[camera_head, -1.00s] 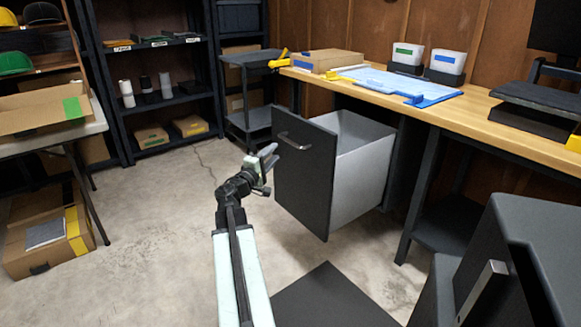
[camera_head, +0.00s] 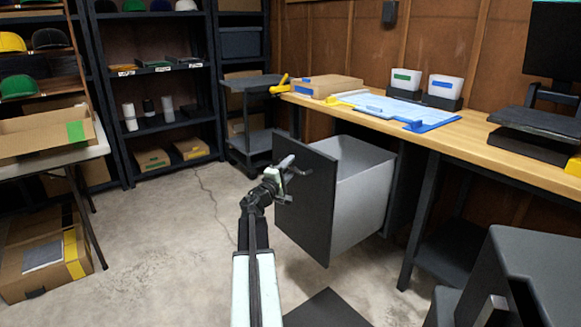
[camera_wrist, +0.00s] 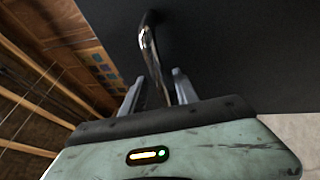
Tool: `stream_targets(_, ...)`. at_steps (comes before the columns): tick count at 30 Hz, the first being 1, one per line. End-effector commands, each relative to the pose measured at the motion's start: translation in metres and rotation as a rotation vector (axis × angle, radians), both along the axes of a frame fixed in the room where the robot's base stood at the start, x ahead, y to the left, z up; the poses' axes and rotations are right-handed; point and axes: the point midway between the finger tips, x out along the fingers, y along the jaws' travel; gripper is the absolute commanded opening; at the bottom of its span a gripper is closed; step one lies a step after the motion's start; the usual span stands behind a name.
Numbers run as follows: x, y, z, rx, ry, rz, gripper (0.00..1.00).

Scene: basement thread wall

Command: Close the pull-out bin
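The pull-out bin (camera_head: 362,195) stands out from under the wooden workbench, with grey sides, an open top and a dark front panel (camera_head: 312,222). Its metal bar handle (camera_wrist: 149,45) is on that panel; in the head view my gripper mostly covers it. My gripper (camera_head: 295,169) is at the upper left of the panel. In the wrist view its two fingers (camera_wrist: 157,88) stand apart, with the handle bar running between them. A gap shows beside the bar; I cannot tell whether a finger touches it.
The workbench (camera_head: 465,130) holds a blue board (camera_head: 400,110), a box and two white bins. A dark cart (camera_head: 250,120) stands behind the bin. A dark grey unit (camera_head: 530,260) is at the lower right.

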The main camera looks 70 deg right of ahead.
Motion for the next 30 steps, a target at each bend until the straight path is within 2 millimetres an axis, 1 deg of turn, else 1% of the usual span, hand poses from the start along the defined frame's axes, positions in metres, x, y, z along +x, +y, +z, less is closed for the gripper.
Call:
stream_targets(1, -0.0001, 0.0002, -0.0002, 0.000, 0.000, 0.000, 0.36)
stream_targets(2, -0.0002, 0.0002, -0.0002, 0.000, 0.000, 0.000, 0.28)
stream_targets(3, -0.0002, 0.0002, -0.0002, 0.000, 0.000, -0.001, 0.17)
stream_targets(5, -0.0003, 0.0003, -0.0002, 0.000, 0.000, -0.001, 0.00)
stream_targets(30, -0.0005, -0.0003, 0.0011, -0.002, 0.004, -0.001, 0.00)
